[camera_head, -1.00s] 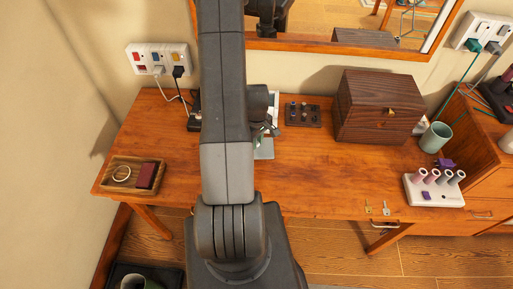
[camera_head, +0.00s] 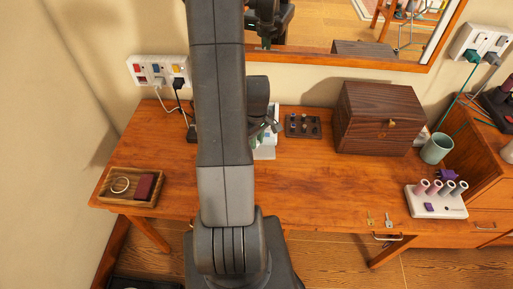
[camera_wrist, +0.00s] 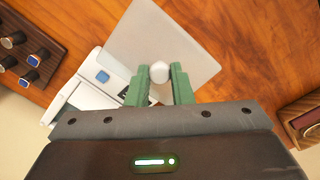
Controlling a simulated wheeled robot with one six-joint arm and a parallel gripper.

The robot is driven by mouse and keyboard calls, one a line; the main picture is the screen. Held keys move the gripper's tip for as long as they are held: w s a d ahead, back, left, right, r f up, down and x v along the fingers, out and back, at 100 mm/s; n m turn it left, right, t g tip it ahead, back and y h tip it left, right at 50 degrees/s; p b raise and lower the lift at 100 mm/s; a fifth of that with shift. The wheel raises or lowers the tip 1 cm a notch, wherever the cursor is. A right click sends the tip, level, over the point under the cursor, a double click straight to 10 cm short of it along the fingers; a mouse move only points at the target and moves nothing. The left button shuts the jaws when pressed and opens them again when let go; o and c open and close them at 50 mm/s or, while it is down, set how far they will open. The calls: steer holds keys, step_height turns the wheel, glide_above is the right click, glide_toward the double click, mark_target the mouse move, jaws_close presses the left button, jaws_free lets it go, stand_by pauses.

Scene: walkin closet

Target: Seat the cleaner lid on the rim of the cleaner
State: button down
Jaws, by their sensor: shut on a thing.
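In the wrist view the cleaner lid (camera_wrist: 185,38) is a pale, see-through plate with a round white knob. My gripper (camera_wrist: 160,80) has green fingers, one on each side of the knob, and is shut on it. The white cleaner (camera_wrist: 82,95) with a blue button shows to the left of and partly behind the lid. The lid looks offset from the cleaner; whether they touch I cannot tell. In the head view my arm hides most of the gripper and cleaner.
A dark ring stand (camera_head: 303,125) and a wooden box (camera_head: 380,118) are to the right on the wooden table (camera_head: 310,180). A tray (camera_head: 110,194) with a ring and a dark red item is at left. A socket strip (camera_head: 158,71) with cords is behind. The front middle is clear.

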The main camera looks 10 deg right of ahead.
step_height(320, 180, up, 3)
steer(key=shift+w+f, duration=0.1)
steer(key=shift+f, duration=0.05)
steer(key=w+d+r+m+p, duration=0.1)
steer(key=w+d+r, duration=0.15)
steer(key=w, duration=0.65)
steer(key=w+d+r+p, duration=0.2)
steer(key=w+d, duration=0.1)
steer(key=w, duration=0.6)
steer(key=shift+a+f+b, duration=0.15)
steer(key=shift+f+b, duration=0.55)
steer(key=shift+f, duration=0.5)
steer(key=shift+a+f+b, duration=0.1)
steer(key=shift+f+b, duration=0.6)
steer(key=shift+f, duration=0.5)
steer(key=shift+b, duration=0.4)
steer(key=shift+f+b, duration=0.75)
stand_by(0.5)
steer(key=c, duration=1.2)
jaws_free()
step_height(320, 180, up, 14)
steer(key=shift+f+b, duration=0.1)
steer(key=shift+b, duration=0.75)
